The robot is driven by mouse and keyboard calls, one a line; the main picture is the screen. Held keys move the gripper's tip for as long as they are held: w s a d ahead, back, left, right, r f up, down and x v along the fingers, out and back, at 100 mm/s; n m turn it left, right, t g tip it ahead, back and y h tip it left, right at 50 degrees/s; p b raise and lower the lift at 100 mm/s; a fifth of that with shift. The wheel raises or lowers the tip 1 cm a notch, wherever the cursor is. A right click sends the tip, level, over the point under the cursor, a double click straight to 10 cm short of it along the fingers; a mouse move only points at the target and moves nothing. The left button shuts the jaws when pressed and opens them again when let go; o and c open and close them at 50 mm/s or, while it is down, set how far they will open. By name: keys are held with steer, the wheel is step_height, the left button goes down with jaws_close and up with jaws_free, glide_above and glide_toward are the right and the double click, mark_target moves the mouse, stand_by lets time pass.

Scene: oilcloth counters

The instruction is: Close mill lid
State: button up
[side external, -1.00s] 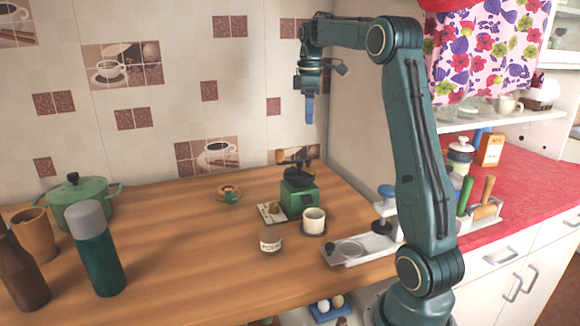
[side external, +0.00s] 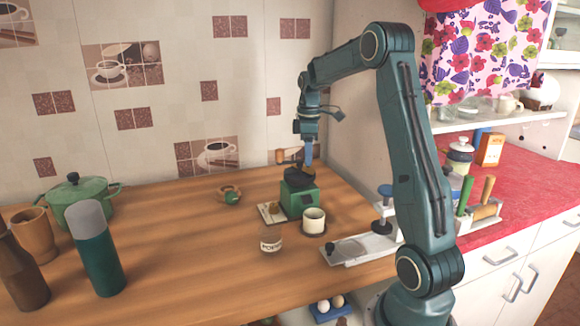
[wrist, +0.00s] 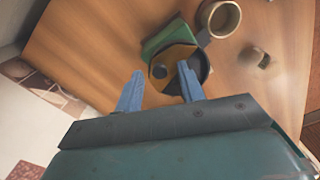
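The mill (side external: 300,199) has a green box body and a dark top (side external: 299,178), and stands toward the back right of the wooden counter. I cannot tell the lid's exact angle.
A cream cup (side external: 313,221) stands close in front of the mill, and a card (side external: 270,213) lies to its left.

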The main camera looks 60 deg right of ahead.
steer(key=shift+f, duration=0.15)
jaws_close()
